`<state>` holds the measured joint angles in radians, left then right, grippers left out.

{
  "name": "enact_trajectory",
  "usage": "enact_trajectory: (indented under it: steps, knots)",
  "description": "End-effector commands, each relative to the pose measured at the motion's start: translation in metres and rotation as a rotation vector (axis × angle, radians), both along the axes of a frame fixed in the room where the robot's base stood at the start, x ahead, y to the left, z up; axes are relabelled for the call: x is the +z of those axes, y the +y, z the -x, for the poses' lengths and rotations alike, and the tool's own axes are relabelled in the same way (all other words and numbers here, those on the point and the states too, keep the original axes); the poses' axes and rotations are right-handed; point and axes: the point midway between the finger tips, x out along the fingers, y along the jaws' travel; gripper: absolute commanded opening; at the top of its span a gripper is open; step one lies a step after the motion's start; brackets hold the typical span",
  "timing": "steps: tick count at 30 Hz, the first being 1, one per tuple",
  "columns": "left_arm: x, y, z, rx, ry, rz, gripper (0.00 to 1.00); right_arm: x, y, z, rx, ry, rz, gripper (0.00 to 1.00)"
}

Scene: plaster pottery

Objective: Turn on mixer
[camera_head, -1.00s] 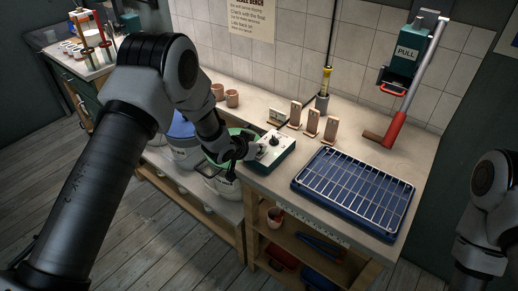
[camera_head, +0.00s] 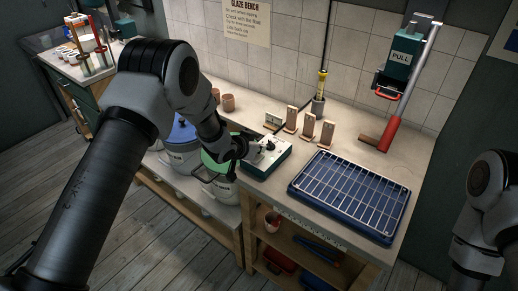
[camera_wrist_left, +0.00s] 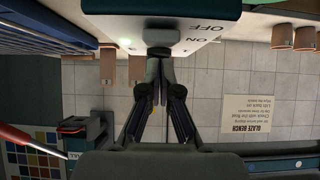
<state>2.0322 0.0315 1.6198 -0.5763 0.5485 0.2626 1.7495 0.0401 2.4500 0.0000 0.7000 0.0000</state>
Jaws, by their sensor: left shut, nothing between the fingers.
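The mixer control box (camera_head: 268,160), green with a pale top, stands at the left front end of the bench. In the left wrist view the control box (camera_wrist_left: 190,28) appears upside down, with ON and OFF lettering and a dark switch (camera_wrist_left: 158,36). My left gripper (camera_head: 252,148) is at the box's left side, beside its top controls. In the wrist view the left gripper (camera_wrist_left: 159,64) is shut and empty, its tips at the switch; whether they touch it I cannot tell. A small light (camera_wrist_left: 125,42) glows beside the switch. My right gripper is out of view.
A green-topped bucket (camera_head: 218,178) and a blue-topped bucket (camera_head: 182,145) stand left of the bench. A blue tray with a wire rack (camera_head: 350,195) lies right of the box. Several upright brown tiles (camera_head: 309,127) stand behind it. A red-handled lever (camera_head: 392,132) is further right.

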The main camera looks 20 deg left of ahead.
Motion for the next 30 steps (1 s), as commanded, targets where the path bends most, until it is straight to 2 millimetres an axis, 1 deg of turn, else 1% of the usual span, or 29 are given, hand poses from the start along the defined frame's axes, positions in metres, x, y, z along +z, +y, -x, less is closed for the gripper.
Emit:
enact_trajectory:
  steps: [1,5,6,7,12,15,18,21,30]
  knots:
    - [0.015,-0.001,0.0,0.001,-0.001,0.0,0.0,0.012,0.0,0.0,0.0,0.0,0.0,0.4]
    - [0.046,-0.004,0.0,0.004,-0.001,-0.001,0.0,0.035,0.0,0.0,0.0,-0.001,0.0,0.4]
    - [0.042,0.0,0.007,0.006,-0.002,0.0,0.0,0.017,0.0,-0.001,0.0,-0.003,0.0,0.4]
    - [0.047,0.002,0.011,0.006,-0.002,0.001,0.0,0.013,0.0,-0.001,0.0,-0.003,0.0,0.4]
    - [0.081,0.01,0.035,0.006,-0.003,0.0,0.0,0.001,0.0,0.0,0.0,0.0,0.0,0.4]
    - [0.096,0.014,0.046,0.005,-0.004,0.001,0.0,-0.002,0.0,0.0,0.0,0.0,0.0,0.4]
    - [0.106,0.016,0.053,0.006,-0.001,0.0,0.0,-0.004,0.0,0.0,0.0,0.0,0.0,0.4]
    - [0.111,0.017,0.057,0.005,-0.001,0.0,0.0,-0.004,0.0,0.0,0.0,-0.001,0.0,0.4]
    - [0.112,0.017,0.057,0.005,0.0,0.0,0.0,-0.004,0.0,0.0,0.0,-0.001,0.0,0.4]
